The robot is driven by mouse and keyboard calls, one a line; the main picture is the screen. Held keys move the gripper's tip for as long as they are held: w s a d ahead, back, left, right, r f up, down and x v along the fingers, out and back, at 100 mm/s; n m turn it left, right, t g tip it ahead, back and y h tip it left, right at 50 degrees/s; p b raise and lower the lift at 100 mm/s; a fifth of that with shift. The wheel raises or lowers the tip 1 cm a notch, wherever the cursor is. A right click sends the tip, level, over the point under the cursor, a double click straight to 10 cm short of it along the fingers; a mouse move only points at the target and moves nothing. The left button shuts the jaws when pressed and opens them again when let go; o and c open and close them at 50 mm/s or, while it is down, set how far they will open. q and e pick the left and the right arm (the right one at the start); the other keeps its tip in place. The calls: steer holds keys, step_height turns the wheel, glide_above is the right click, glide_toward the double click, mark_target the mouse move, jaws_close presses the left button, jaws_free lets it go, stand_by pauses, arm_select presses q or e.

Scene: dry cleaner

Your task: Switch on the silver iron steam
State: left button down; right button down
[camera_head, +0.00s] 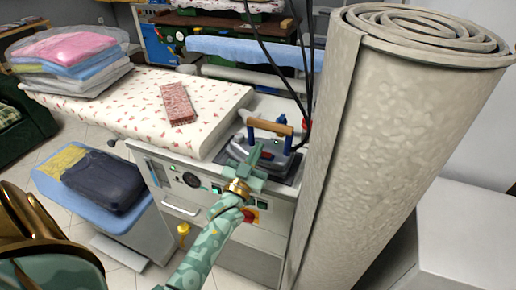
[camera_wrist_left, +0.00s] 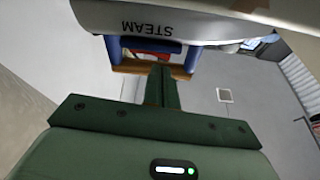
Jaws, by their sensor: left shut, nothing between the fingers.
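The silver iron (camera_head: 276,155) sits on a dark rest at the right end of the ironing station. Its wooden handle (camera_head: 268,125) stands on blue posts. In the left wrist view, the iron's silver body (camera_wrist_left: 200,22) appears upside down with the word STEAM, and a red part shows behind it between the blue posts. My green left gripper (camera_head: 254,158) is shut and empty, its tips at the near side of the iron. In the left wrist view, its fingers (camera_wrist_left: 161,72) point toward the handle; I cannot tell whether they touch the iron. My right gripper is out of view.
A padded flowered board (camera_head: 130,98) with a red patterned block (camera_head: 177,103) lies left of the iron. The station's front panel (camera_head: 190,180) has a gauge and green-lit switches. A tall rolled carpet (camera_head: 385,150) stands close on the right. Black cables hang behind the iron.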

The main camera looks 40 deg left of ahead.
arm_select(q)
steer(key=shift+f+b, duration=0.35)
steer(key=shift+f, duration=0.35)
steer(key=shift+a, duration=0.1)
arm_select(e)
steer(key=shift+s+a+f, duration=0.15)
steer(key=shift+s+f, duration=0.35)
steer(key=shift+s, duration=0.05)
arm_select(q)
steer(key=shift+r, duration=0.1)
